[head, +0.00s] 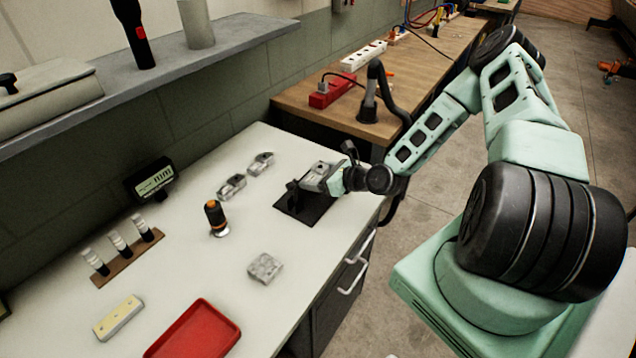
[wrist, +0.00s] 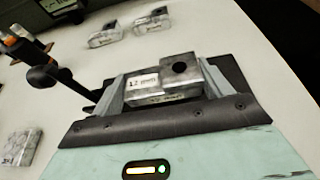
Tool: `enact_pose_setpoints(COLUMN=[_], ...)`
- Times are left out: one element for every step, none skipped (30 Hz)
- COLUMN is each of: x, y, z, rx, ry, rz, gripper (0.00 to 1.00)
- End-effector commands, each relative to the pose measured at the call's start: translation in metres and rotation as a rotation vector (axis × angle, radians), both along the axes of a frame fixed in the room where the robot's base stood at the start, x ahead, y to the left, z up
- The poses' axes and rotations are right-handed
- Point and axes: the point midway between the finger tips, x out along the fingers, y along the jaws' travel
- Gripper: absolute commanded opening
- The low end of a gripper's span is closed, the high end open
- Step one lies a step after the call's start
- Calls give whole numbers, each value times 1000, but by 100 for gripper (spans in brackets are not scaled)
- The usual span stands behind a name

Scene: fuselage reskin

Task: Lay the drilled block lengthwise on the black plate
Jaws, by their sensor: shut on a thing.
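The drilled block (wrist: 150,90) is a grey metal piece with a dark round hole and a white label that seems to read 12 mm. My gripper (wrist: 163,84) is shut on it, with one finger at each end in the wrist view. In the head view the block (head: 314,177) is over the black plate (head: 318,211), near the table's right edge. The plate also shows behind the block in the wrist view (wrist: 232,72). Whether the block touches the plate is hidden.
Two similar metal blocks (head: 231,187) (head: 261,163) lie left of the plate, and another grey block (head: 265,268) lies nearer. An orange-topped tool (head: 215,217), a vial rack (head: 128,258) and a red tray (head: 197,332) are on the white table.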

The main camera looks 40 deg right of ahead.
Motion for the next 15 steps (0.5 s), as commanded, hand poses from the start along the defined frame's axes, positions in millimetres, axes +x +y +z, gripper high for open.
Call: enact_pose_setpoints(x=[-1, 0, 0, 0, 0, 0, 0, 0, 0, 0, 0, 0, 0, 0, 0], y=[1, 0, 1, 1, 1, 1, 1, 0, 0, 0, 0, 0, 0, 0, 0], z=[-6, -10, -16, -20, -24, -27, -29, -29, -29, -29, -29, -29, -29, -30, -31], rx=[1, 1, 3, 2, 2, 2, 1, 0, 0, 0, 0, 0, 0, 0, 0], ry=[3, 2, 1, 1, 1, 1, 0, -1, -1, -1, -1, -1, -1, -1, -1], rz=[0, -1, 0, -1, -1, -1, 0, 0, 0, 0, 0, 0, 0, 0, -1], gripper=[41, 41, 41, 41, 41, 41, 41, 41, 41, 41, 41, 41, 41, 41, 41])
